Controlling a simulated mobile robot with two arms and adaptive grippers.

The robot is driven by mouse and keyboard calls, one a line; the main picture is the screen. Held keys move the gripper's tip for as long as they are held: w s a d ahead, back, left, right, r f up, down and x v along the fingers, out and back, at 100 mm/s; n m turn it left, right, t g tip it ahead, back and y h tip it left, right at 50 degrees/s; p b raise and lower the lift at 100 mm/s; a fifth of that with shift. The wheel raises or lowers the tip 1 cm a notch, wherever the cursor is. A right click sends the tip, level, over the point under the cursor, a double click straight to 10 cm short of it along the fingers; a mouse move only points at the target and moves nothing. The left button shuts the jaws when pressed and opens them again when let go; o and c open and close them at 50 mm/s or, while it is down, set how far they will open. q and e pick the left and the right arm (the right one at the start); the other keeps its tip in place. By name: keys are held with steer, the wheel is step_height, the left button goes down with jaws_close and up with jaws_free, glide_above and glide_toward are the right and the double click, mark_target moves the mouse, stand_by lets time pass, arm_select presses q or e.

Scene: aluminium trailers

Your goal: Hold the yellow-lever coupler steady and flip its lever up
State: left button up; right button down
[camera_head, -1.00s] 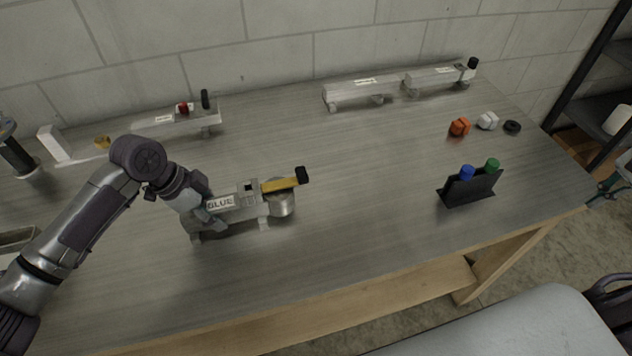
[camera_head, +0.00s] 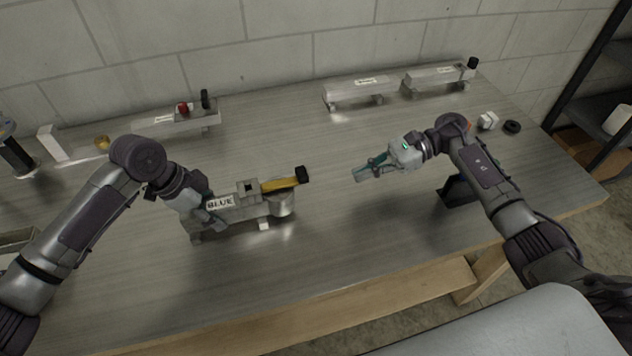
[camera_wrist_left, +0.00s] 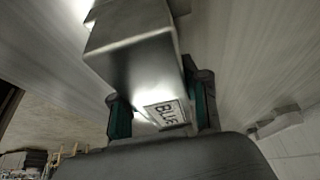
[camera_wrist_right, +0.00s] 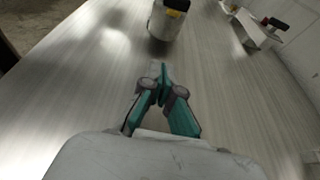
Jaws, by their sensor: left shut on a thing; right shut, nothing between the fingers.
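The yellow-lever coupler trailer (camera_head: 240,213) is a small aluminium piece with a BLUE label, standing on the table left of centre. Its yellow lever (camera_head: 279,185) with a black tip lies low along the top, pointing right over the rounded coupler end (camera_head: 282,205). My left gripper (camera_head: 214,208) is shut on the trailer's body near the label; the left wrist view shows its fingers on both sides of the body (camera_wrist_left: 140,60). My right gripper (camera_head: 360,175) is shut and empty, above the table right of the lever. The right wrist view shows the coupler end (camera_wrist_right: 165,22) ahead of its closed fingertips (camera_wrist_right: 163,75).
Another trailer with a red part (camera_head: 183,107) stands at the back left. Two more trailers (camera_head: 354,91) stand at the back right. A white block (camera_head: 488,121) and a black ring (camera_head: 512,127) lie at the right. My right arm partly hides a dark holder (camera_head: 455,192).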

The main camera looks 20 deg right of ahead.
mark_target(314, 206)
steer(key=shift+x, duration=0.9)
steer(key=shift+s, duration=0.1)
steer(key=shift+a+f, duration=0.15)
steer(key=shift+a, duration=0.2)
steer(key=x, duration=0.9)
steer(key=shift+s+a+f, duration=0.1)
steer(key=shift+a, duration=0.25)
steer(key=r, duration=0.3)
steer(key=shift+d, duration=0.2)
steer(key=shift+r, duration=0.55)
steer(key=shift+r, duration=0.1)
